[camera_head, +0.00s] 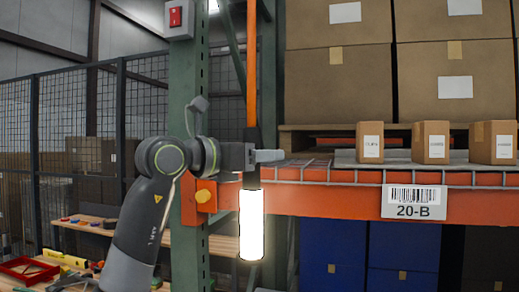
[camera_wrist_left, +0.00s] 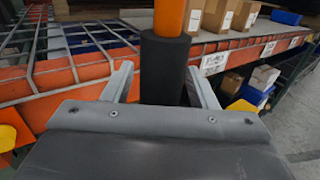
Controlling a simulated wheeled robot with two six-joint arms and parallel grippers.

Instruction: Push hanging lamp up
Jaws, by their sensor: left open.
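The hanging lamp is a glowing white tube (camera_head: 251,224) with a black sleeve above it, on an orange strap or pole (camera_head: 252,62) that runs up out of the head view. My left gripper (camera_head: 268,156) is level with the black sleeve, just above the glowing tube. In the left wrist view the black sleeve (camera_wrist_left: 164,65) stands upright between the two fingers of my left gripper (camera_wrist_left: 162,85), which are open with gaps on both sides. The glowing tube is hidden in that view. My right gripper is not in view.
An orange shelf beam (camera_head: 320,202) with a wire deck and label 20-B lies right of the lamp. Small boxes (camera_head: 430,142) stand on it. A green rack post (camera_head: 187,90) with an orange bracket and yellow knob is left. A workbench (camera_head: 110,222) is lower left.

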